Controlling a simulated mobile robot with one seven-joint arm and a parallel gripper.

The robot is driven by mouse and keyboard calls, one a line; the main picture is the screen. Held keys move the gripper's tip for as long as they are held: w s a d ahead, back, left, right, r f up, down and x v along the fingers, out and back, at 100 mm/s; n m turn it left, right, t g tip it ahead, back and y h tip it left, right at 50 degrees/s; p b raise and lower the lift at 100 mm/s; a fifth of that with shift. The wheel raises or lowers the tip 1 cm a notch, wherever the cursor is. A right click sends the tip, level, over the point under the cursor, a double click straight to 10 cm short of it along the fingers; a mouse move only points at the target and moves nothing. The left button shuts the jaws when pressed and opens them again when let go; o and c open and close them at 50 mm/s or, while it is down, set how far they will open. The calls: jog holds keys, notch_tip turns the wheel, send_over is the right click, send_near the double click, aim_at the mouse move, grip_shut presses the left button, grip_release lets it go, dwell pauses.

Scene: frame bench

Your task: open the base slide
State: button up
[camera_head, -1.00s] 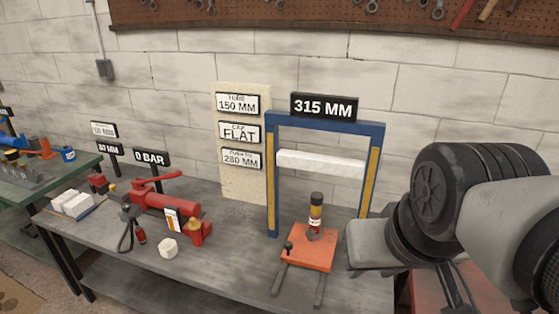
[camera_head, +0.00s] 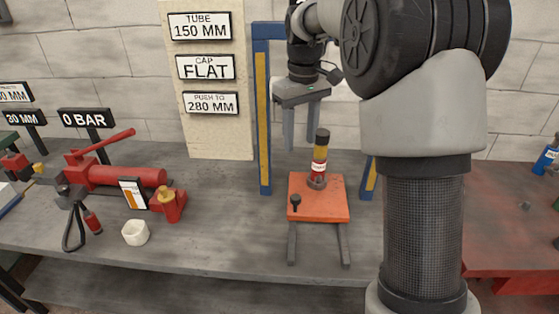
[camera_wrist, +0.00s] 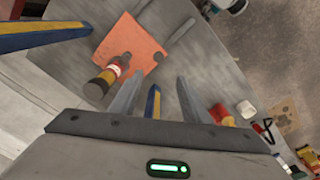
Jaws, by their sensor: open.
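The base slide is an orange plate (camera_head: 330,204) on two dark rails that stick out toward the bench's front. A small dark knob (camera_head: 295,203) stands near its front left corner; it also shows in the wrist view (camera_wrist: 158,57). A black-capped amber and red cylinder (camera_head: 320,158) stands upright on the plate's rear part. My gripper (camera_head: 301,145) is open and empty, fingers pointing down, above the plate's rear left and just behind or beside the cylinder. In the wrist view, the orange plate (camera_wrist: 130,45) lies beyond my fingers (camera_wrist: 157,90).
The blue frame (camera_head: 262,110) with yellow strips stands around the slide; my arm hides much of its right side. A red hand pump (camera_head: 125,176) and a white block (camera_head: 135,232) are at left. A sign board (camera_head: 207,135) stands behind. The bench front beside the rails is clear.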

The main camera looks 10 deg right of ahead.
aim_at(295, 197)
jog(key=f+b, duration=0.1)
jog(key=f, duration=0.5)
jog(key=w+f+b, duration=0.1)
jog(key=f+b, duration=0.1)
jog(key=f, duration=0.5)
jog(key=f+b, duration=0.1)
jog(key=f, duration=0.6)
jog(key=shift+w+f+b, duration=0.1)
jog(key=shift+w+b, duration=0.3)
grip_shut()
